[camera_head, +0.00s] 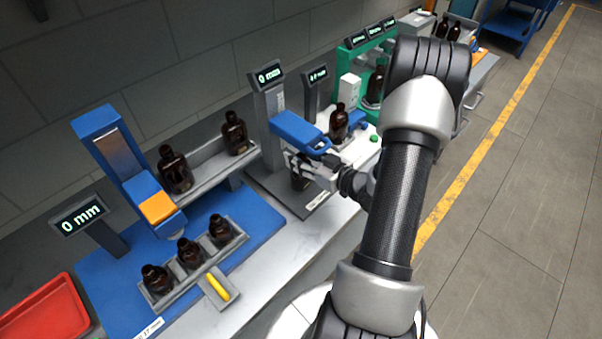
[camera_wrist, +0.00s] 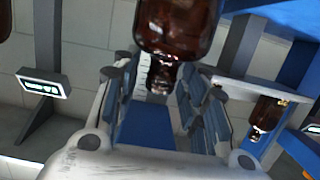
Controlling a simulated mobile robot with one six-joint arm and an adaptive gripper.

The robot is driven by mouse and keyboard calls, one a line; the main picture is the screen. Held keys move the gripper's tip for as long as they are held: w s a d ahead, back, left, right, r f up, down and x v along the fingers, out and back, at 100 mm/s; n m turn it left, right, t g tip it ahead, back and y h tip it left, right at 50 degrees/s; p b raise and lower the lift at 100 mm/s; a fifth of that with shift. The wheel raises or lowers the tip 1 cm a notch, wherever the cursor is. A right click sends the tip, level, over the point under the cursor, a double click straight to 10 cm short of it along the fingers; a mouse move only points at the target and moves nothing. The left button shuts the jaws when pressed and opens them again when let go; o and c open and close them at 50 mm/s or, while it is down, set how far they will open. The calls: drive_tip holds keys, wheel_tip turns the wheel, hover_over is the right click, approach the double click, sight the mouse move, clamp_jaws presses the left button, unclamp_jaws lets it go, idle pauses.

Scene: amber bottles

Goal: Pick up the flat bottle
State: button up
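My gripper (camera_head: 312,165) is at the grey station with the blue press head, in the middle of the head view. A dark amber bottle (camera_head: 300,183) stands there just below it, largely hidden by the gripper. In the wrist view an amber bottle (camera_wrist: 178,25) appears upside down at the top, its neck between the fingertips of my gripper (camera_wrist: 160,78). The fingers stand apart on either side; I see no clear grip on the neck. I cannot tell from its shape whether this bottle is the flat one.
Two amber bottles (camera_head: 174,170) stand on a grey rail at left. Several more sit in a low tray (camera_head: 215,262) in front. The blue press head (camera_head: 298,130) is close above my gripper. Another bottle (camera_head: 339,124) stands just right. A red tray (camera_head: 45,312) is at lower left.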

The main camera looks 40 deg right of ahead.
clamp_jaws()
idle(0.7)
